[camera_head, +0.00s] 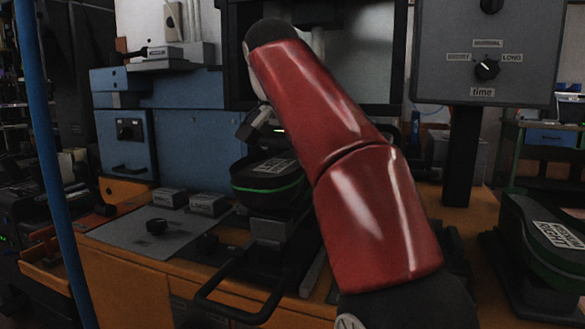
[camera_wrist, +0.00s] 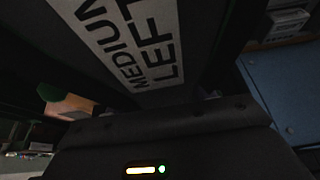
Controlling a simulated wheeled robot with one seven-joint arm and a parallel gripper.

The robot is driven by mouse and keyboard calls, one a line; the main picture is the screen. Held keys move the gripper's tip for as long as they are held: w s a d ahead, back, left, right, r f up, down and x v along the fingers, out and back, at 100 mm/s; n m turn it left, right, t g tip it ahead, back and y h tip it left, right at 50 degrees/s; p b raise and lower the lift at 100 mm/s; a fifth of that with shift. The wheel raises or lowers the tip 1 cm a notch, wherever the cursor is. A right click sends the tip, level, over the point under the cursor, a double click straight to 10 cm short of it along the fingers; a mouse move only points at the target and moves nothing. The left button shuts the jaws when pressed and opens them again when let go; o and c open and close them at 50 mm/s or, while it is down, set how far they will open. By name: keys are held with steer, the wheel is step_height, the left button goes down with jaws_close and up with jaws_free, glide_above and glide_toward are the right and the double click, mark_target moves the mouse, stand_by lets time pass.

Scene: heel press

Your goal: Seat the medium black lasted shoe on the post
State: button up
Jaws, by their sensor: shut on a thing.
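A black shoe (camera_head: 270,178) with a green line around its lower edge and a white label on top is near the middle of the head view. In the wrist view its label (camera_wrist: 130,40) fills the upper part and reads MEDIUM LEFT. My gripper (camera_head: 262,135) is shut on this shoe, at its far side, partly hidden behind my red arm. The shoe is over the grey post support (camera_head: 270,229) on the press. The post itself is hidden under the shoe, and I cannot tell whether the shoe rests fully on it.
A second black shoe (camera_head: 545,235) with a white label stands at the right. A grey control box (camera_head: 440,60) with a time knob is above it. A black loop handle (camera_head: 235,315) juts out in front. A grey panel (camera_head: 140,238) with a knob lies left. Blue cabinets (camera_head: 195,140) stand behind.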

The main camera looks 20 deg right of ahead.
steer(key=shift+f+b, duration=0.4)
steer(key=shift+f, duration=0.1)
stand_by(0.4)
steer(key=o, duration=1.3)
steer(key=shift+c, duration=0.2)
